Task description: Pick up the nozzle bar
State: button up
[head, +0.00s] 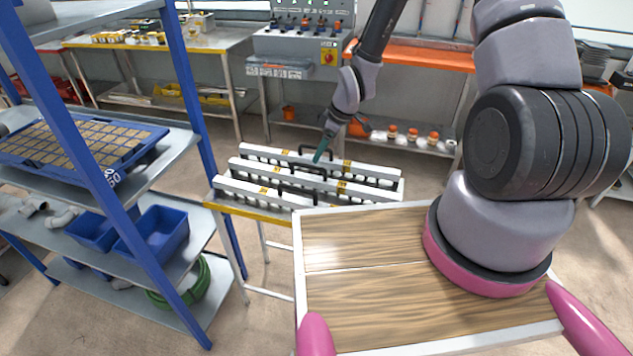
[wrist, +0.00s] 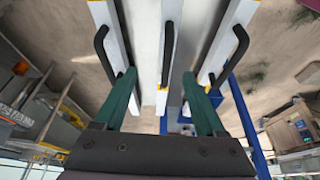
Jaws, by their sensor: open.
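Three long white nozzle bars lie side by side on a stand in the head view: a back bar (head: 376,171), a middle bar (head: 250,169) and a front bar (head: 236,186). Each has a black handle and yellow labels. My gripper (head: 320,156) points down above the bars, near their middle, with its green fingers. In the wrist view my gripper (wrist: 163,100) is open and its fingers are spread either side of the centre bar (wrist: 148,45) and its black handle (wrist: 167,55). Nothing is between the fingers that looks gripped. Exact height above the handle is unclear.
A blue-framed shelf (head: 186,90) with a seed tray (head: 150,158) and blue bins (head: 160,232) stands at left. A control panel (head: 300,45) and an orange-topped bench (head: 420,57) are behind. Floor shows between the stand and the back benches.

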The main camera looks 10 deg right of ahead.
aim_at(309, 177)
jog(key=shift+s+a+f, duration=0.15)
jog(key=shift+s+f, duration=0.05)
jog(key=shift+f, duration=0.35)
jog(key=shift+s+a+f, duration=0.15)
jog(key=shift+f, duration=0.35)
jog(key=x, duration=1)
jog(key=shift+s+a+f, duration=0.1)
jog(key=shift+a+f, duration=0.05)
jog(key=shift+f, duration=0.05)
grip_shut()
